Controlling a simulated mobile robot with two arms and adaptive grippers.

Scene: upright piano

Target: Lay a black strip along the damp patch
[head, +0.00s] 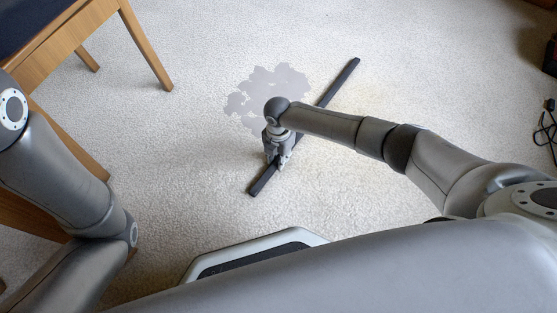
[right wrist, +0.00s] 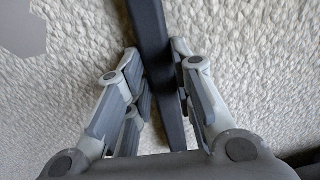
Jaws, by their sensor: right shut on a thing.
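A long black strip (head: 338,82) lies diagonally on or just above the pale carpet. My right gripper (head: 277,165) is shut on it nearer its lower left end. In the right wrist view the strip (right wrist: 150,30) runs between the two fingers of the gripper (right wrist: 156,80). The damp patch (head: 270,85) is a grey irregular stain just up and left of the strip, partly behind my right wrist. A corner of the patch (right wrist: 22,25) shows at the upper left of the right wrist view. My left arm shows at the left, but its gripper is out of frame.
A wooden chair (head: 148,45) with a dark seat stands at the upper left. Black cables (head: 546,130) lie on the carpet at the right edge. The carpet (head: 215,150) around the strip is otherwise clear.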

